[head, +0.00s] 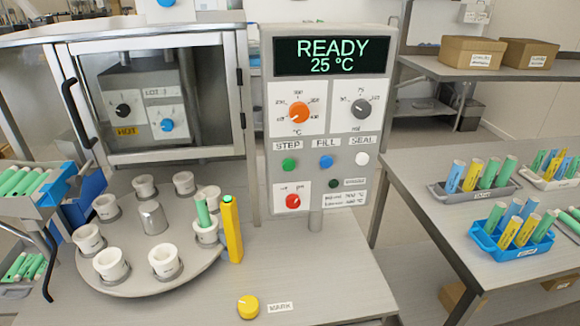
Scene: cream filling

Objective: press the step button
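The green step button (289,164) sits on the upright control panel (312,150), under the label STEP. The blue FILL button (326,161) and the white SEAL button (362,159) are to its right in the same row. The panel's display (331,56) reads READY 25 °C. Nothing covers the step button. Neither of my grippers shows in the head view.
Left of the panel, a round turntable (130,245) carries several white cups, one with a green tube (202,208) beside a yellow post (232,230). A yellow MARK button (248,306) is in front. A glass-doored cabinet (155,100) stands behind; tube trays fill the right table.

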